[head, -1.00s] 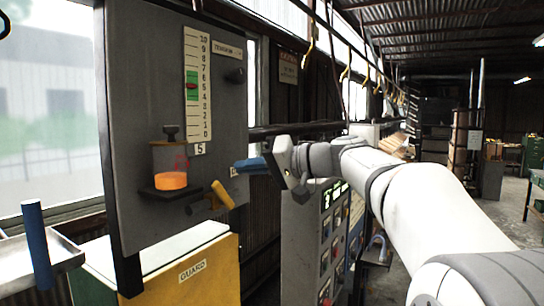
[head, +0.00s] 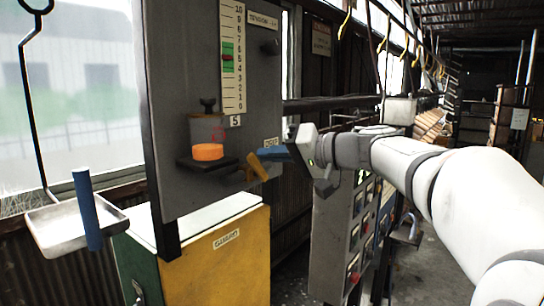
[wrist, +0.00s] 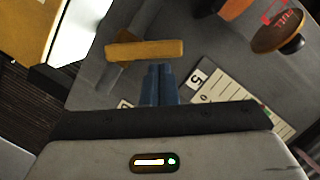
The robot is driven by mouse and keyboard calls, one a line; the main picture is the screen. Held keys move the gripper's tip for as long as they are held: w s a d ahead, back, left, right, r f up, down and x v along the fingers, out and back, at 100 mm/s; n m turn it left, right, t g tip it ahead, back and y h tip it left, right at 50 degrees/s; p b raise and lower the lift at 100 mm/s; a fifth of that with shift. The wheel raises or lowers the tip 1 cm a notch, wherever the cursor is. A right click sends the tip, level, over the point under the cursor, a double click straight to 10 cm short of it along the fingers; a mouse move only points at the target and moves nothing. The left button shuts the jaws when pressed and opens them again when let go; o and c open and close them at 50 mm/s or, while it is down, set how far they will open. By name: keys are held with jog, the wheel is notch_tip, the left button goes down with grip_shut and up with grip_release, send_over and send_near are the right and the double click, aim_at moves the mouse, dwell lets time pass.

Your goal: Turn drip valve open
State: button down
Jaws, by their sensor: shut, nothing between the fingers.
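The drip valve's yellow lever (head: 258,167) sticks out of the grey panel, low and to the right of an oil cup with orange fluid (head: 208,152). The lever slants down to the right in the head view. In the wrist view the yellow lever (wrist: 145,50) lies across, just ahead of the fingertips. My gripper (head: 265,154) has blue fingers, closed together and empty, beside the lever's upper right side. The closed fingers (wrist: 160,68) point at the lever in the wrist view. I cannot tell whether they touch it.
A yellow guard box (head: 225,265) stands below. A control box with buttons (head: 335,240) is under my arm. A metal tray (head: 60,228) with a blue post (head: 87,205) is at left.

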aim_at(259, 171)
jog(key=shift+s+a+f+n+b, duration=0.2)
jog(key=shift+n+b, duration=0.2)
jog(key=shift+b, duration=0.6)
jog(key=shift+b, duration=0.45)
jog(key=n+b, duration=0.1)
jog(key=b, duration=0.2)
jog(key=s+f+n+h+b, duration=0.1)
jog(key=b, duration=0.3)
jog(key=shift+s+a+f+n+t, duration=0.1)
jog(key=shift+a+f+n+t, duration=0.05)
jog(key=shift+a+n+t, duration=0.2)
jog(key=n+b, duration=0.1)
jog(key=b, duration=0.1)
jog(key=s+a+n+h+b, duration=0.1)
jog(key=b, duration=0.2)
jog(key=shift+f+n+t, duration=0.3)
jog(key=shift+n+t, duration=0.05)
jog(key=n+b, duration=0.1)
jog(key=b, duration=0.1)
jog(key=n+b, duration=0.1)
jog(key=shift+s+a+f+t+b, duration=0.2)
jog(key=shift+s+t+b, duration=0.1)
jog(key=shift+b, duration=0.05)
